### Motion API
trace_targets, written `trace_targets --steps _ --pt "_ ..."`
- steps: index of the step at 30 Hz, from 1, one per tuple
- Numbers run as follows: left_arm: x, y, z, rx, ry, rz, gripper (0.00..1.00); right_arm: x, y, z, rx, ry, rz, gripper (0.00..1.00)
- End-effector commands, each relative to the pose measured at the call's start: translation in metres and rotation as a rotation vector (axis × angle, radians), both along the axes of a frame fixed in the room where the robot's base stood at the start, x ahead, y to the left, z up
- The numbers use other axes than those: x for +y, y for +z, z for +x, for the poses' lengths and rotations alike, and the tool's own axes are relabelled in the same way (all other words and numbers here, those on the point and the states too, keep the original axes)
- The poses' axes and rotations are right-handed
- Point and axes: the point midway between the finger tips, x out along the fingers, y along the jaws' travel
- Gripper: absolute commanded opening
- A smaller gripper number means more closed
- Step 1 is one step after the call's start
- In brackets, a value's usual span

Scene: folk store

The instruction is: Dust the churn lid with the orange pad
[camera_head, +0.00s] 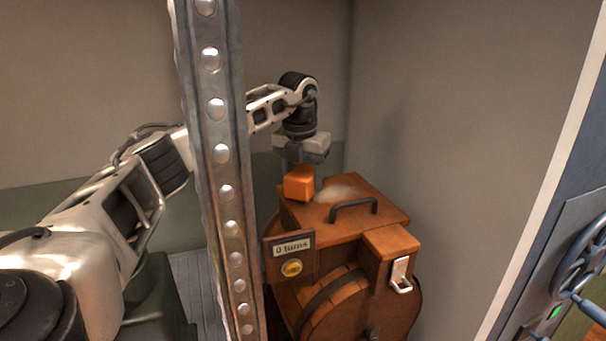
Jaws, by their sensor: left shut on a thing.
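The churn (335,307) is a brown wooden barrel in a boxy frame, standing in the middle right of the head view. Its flat lid (385,213) has a dark handle (353,205) and a pale dusty patch (341,192) behind the handle. My left gripper (300,166) points down over the lid's back left part and is shut on the orange pad (298,184). The pad is at the left edge of the dusty patch. I cannot tell whether it touches the lid. My right gripper is out of the picture.
A perforated metal post (220,150) stands in front of my left arm and hides part of it. A sign reading "0 turns" (292,246) is on the churn's front. A latch (400,275) hangs at its right. A blue-grey door with a handwheel (580,255) is at the far right.

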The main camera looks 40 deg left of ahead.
Motion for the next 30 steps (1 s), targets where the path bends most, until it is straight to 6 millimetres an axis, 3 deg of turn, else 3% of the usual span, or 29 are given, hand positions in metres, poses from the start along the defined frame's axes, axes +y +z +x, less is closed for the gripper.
trace_targets --steps 30 --pt "0.0 -0.012 0.0 0.0 0.0 0.001 0.36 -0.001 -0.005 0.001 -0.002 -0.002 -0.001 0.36"
